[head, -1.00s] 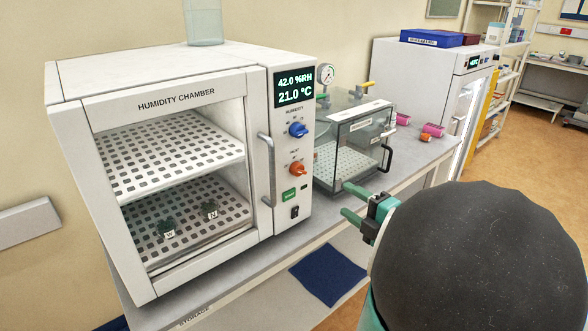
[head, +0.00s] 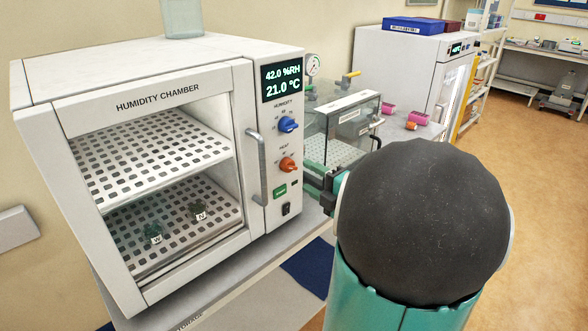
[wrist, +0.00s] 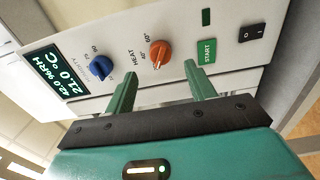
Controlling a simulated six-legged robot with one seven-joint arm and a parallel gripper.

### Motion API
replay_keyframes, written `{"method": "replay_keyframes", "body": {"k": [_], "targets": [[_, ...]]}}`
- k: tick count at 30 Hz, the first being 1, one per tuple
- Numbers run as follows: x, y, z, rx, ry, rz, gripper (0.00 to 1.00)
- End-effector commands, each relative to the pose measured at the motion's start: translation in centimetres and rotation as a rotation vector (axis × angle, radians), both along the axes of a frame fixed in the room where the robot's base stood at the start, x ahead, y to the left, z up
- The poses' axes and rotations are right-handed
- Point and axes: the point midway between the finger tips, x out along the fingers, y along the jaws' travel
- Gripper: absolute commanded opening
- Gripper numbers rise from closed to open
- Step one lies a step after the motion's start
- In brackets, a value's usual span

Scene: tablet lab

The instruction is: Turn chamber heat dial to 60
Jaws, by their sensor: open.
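The orange heat dial (head: 288,164) is on the front panel of the humidity chamber (head: 158,97), below the blue humidity dial (head: 288,125). In the wrist view the heat dial (wrist: 160,53) has 40° and 60° marks beside it; its exact setting is too small to read. The display (wrist: 52,73) reads 42.0 %RH and 21.0 °C. My gripper (wrist: 160,69) is open and empty, its two green fingers pointing at the panel. The dial appears between and just beyond the fingertips, with no contact visible. In the head view my gripper (head: 308,172) is just right of the dial.
The green start button (wrist: 207,51) and black power switch (wrist: 252,34) lie close to the right finger in the wrist view. The chamber's door handle (head: 256,166) stands out left of the dials. A clear box (head: 352,125) stands right of the chamber, close behind my gripper.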

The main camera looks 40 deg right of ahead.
Motion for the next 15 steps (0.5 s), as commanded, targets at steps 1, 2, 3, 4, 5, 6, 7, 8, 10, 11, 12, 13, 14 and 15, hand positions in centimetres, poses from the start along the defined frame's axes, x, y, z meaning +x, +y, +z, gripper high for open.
{"method": "replay_keyframes", "body": {"k": [1, 2, 3, 4, 5, 6, 7, 8, 10, 11, 12, 13, 14, 15], "targets": [[1.1, 0.1, -0.1, 0.001, 0.001, 0.003, 0.55], [1.7, 0.1, 0.0, 0.000, 0.001, 0.003, 0.55], [2.5, 0.1, 0.0, 0.000, 0.000, 0.003, 0.55], [3.1, 0.2, -0.1, 0.001, 0.001, 0.003, 0.55], [3.6, 0.2, -0.1, 0.001, 0.001, 0.003, 0.55], [4.2, 0.2, 0.0, 0.001, 0.000, 0.002, 0.55], [4.7, 0.2, 0.0, 0.001, 0.001, 0.002, 0.55], [5.0, 0.2, -0.1, 0.001, 0.001, 0.002, 0.55], [5.7, 0.2, 0.0, 0.001, 0.000, 0.001, 0.55], [5.9, 0.2, 0.0, 0.001, 0.000, 0.001, 0.55], [6.2, 0.2, 0.0, 0.001, 0.000, 0.001, 0.55], [6.3, 0.2, 0.0, 0.001, 0.000, 0.001, 0.55], [6.4, 0.2, 0.0, 0.001, 0.001, 0.001, 0.55], [6.5, 0.2, 0.0, 0.001, 0.001, 0.000, 0.55]]}}
